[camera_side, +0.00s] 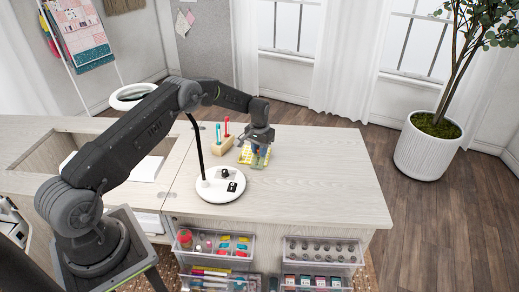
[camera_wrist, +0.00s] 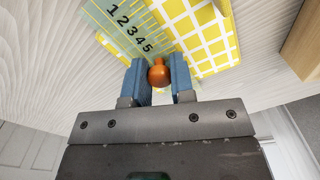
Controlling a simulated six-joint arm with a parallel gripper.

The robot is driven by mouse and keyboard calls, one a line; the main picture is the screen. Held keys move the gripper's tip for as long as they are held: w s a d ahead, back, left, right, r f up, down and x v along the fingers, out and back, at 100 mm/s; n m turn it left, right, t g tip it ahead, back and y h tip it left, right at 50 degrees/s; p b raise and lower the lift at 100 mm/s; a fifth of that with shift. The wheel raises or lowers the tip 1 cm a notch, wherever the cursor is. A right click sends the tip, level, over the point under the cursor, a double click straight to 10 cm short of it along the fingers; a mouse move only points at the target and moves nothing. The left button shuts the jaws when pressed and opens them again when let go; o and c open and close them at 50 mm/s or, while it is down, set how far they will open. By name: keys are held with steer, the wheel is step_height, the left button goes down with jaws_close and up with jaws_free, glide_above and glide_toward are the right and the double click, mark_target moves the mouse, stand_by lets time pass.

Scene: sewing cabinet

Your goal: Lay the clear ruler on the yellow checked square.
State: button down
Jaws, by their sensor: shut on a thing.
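The clear ruler (camera_wrist: 122,24), greenish and marked with black numbers 1 to 5, shows at the top of the wrist view. An orange knob (camera_wrist: 159,74) stands at its near end. My gripper (camera_wrist: 156,80) has its blue fingers shut on this knob. The yellow checked square (camera_wrist: 205,40) lies on the table under and to the right of the ruler in the wrist view; the ruler overlaps part of it. In the side view the yellow checked square (camera_side: 246,156) is partly hidden by my gripper (camera_side: 260,153). Whether the ruler touches the square I cannot tell.
A wooden block (camera_side: 222,145) with upright coloured tools stands left of the square. A white lamp base (camera_side: 220,185) with a dark stem is nearer. The tabletop (camera_side: 325,185) to the right is clear. Open clear drawers (camera_side: 215,245) hang at the cabinet front.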

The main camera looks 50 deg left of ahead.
steer(key=c, duration=0.9)
jaws_free()
step_height(320, 180, up, 14)
steer(key=shift+f, duration=0.1)
